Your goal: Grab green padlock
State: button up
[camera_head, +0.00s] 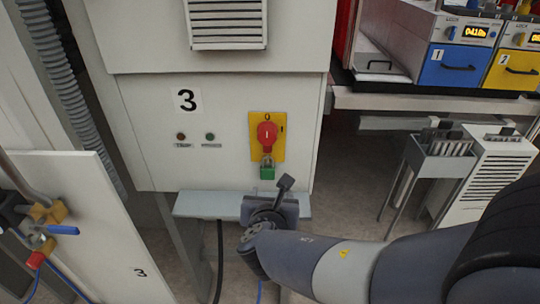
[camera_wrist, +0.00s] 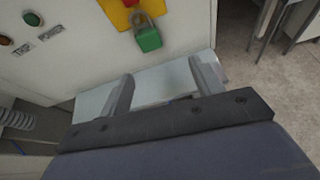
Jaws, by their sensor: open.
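The green padlock (camera_head: 267,172) hangs by its shackle from the red rotary switch (camera_head: 267,133) on a yellow plate (camera_head: 254,128), on the front of the white cabinet. It also shows in the wrist view (camera_wrist: 148,39), at the top, with its grey shackle above the green body. My gripper (camera_head: 285,184) is just below and to the right of the padlock in the head view. In the wrist view my gripper (camera_wrist: 158,80) is open and empty, its two fingers spread apart. The padlock lies beyond the fingertips, apart from them.
A narrow pale shelf (camera_head: 190,206) juts out under the cabinet (camera_head: 140,130), behind my gripper. A panel with a blue-handled valve (camera_head: 62,230) stands at left. A slotted rack (camera_head: 440,155) and blue and yellow drawers (camera_head: 450,68) are at right.

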aim_at(267, 174)
jog(key=shift+n+y, duration=0.3)
jog(key=shift+n, duration=0.1)
jog(key=x, duration=0.4)
jog(key=a+r+x, duration=0.1)
jog(key=x, duration=0.1)
jog(key=shift+w+b, duration=0.2)
jog(key=shift+b, duration=0.1)
jog(key=shift+p+x, duration=0.35)
jog(key=shift+x, duration=2.3)
jog(key=shift+a, duration=0.1)
jog(key=c, duration=1.1)
